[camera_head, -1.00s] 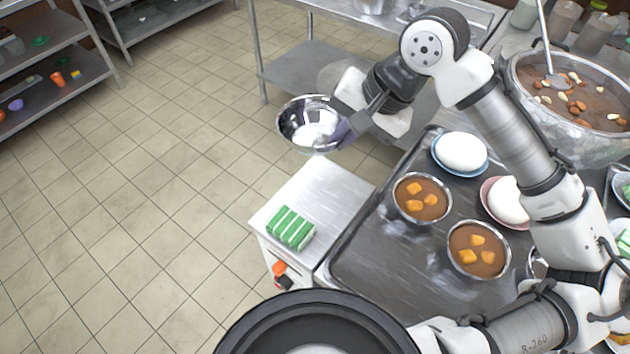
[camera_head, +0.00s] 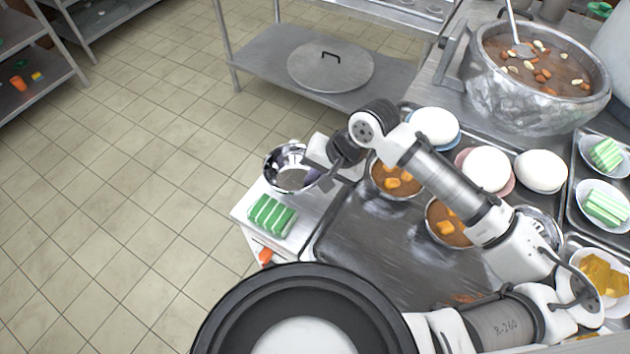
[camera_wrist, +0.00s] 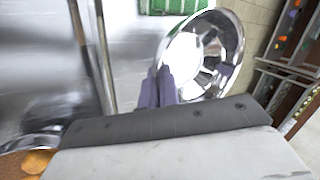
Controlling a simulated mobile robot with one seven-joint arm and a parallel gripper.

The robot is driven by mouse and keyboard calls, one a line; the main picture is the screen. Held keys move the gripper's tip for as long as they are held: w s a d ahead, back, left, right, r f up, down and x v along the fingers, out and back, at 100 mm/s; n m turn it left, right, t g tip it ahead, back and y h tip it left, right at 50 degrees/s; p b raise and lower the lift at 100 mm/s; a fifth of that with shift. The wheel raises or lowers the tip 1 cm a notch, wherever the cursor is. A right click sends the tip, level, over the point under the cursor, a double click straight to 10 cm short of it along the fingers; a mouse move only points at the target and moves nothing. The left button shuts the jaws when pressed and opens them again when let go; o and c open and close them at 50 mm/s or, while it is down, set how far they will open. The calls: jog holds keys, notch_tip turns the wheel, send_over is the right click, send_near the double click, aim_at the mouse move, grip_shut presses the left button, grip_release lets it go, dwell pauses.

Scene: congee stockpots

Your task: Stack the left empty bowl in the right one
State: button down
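A shiny empty steel bowl (camera_head: 290,168) is tilted in my gripper (camera_head: 322,178), above the small steel side counter at the left. In the wrist view my gripper (camera_wrist: 163,88) is shut on the rim of this bowl (camera_wrist: 222,40). A second steel bowl (camera_head: 544,224) shows at the right, behind my arm, which hides much of it; its inside is hard to make out.
Bowls of brown soup with orange chunks (camera_head: 395,180) (camera_head: 447,226) stand on the dark tray (camera_head: 365,250). White buns (camera_head: 434,125) on plates are behind them. A green striped block (camera_head: 271,215) lies below the held bowl. A large congee pot (camera_head: 535,100) stands at the back right.

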jog(key=shift+f, duration=1.45)
jog(key=shift+f, duration=0.2)
jog(key=c, duration=1.7)
grip_release()
jog(key=shift+r, duration=0.1)
